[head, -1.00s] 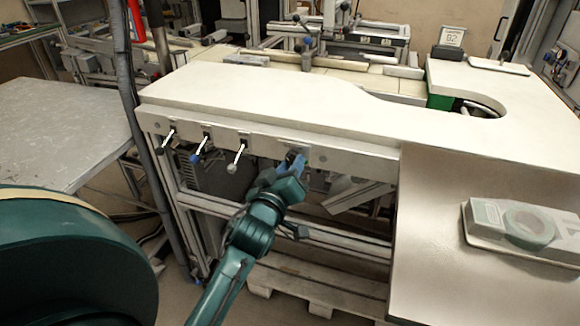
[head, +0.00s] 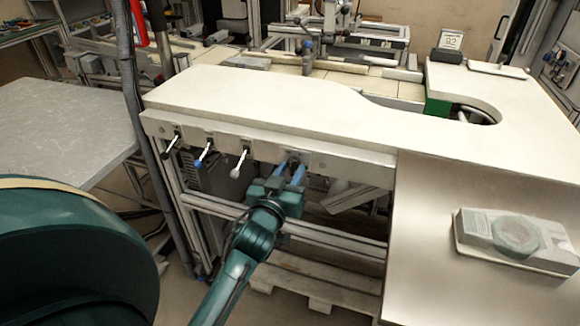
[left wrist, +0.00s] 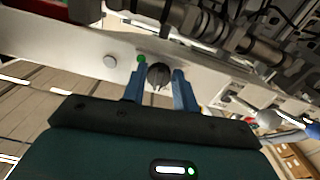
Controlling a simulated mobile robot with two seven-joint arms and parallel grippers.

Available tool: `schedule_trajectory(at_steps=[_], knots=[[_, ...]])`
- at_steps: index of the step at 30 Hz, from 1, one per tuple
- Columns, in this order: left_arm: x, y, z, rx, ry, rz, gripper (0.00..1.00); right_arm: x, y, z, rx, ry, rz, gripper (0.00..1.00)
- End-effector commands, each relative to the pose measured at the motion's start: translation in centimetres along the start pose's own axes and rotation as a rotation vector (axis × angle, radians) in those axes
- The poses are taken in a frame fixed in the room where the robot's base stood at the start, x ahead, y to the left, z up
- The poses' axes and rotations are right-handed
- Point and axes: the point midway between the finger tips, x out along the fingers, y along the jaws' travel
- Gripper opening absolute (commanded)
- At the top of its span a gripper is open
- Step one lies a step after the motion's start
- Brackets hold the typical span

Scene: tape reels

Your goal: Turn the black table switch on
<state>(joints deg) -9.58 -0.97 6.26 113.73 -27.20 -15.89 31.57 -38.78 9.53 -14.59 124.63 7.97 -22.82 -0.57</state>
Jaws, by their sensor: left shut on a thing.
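The black table switch (left wrist: 158,76) is a round dark knob on the pale front rail of the white table. In the head view the knob (head: 294,159) shows just past my fingertips. My left gripper (head: 290,170) reaches it from the front. In the left wrist view my left gripper's blue fingers (left wrist: 159,84) stand on either side of the knob, shut on it. The knob's pointer mark is too small to read. A small green dot (left wrist: 141,59) shows beside the knob. My right gripper is not in view.
Several levers stick out of the rail left of the knob: black-tipped (head: 170,147), blue-tipped (head: 203,154) and white-tipped (head: 240,165). The white tabletop (head: 260,95) overhangs the rail. A grey device (head: 515,237) lies on the right panel. A pallet (head: 315,285) lies below.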

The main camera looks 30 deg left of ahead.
Motion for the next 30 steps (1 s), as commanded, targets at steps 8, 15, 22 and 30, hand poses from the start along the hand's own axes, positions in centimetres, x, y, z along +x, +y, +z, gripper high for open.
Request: schedule_trajectory(at_steps=[8,15,22,30], knots=[[0.1,-0.2,-0.5,0.264,0.005,-0.001,0.06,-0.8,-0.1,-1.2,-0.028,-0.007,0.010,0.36],[0.1,-0.3,-0.5,0.468,0.007,-0.001,0.06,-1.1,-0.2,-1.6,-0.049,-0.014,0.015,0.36],[0.1,-0.3,-0.5,0.611,0.008,-0.002,0.06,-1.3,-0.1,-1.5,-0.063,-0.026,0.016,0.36],[0.1,-0.4,-0.6,0.698,0.009,-0.002,0.06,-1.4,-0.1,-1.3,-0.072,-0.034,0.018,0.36]])
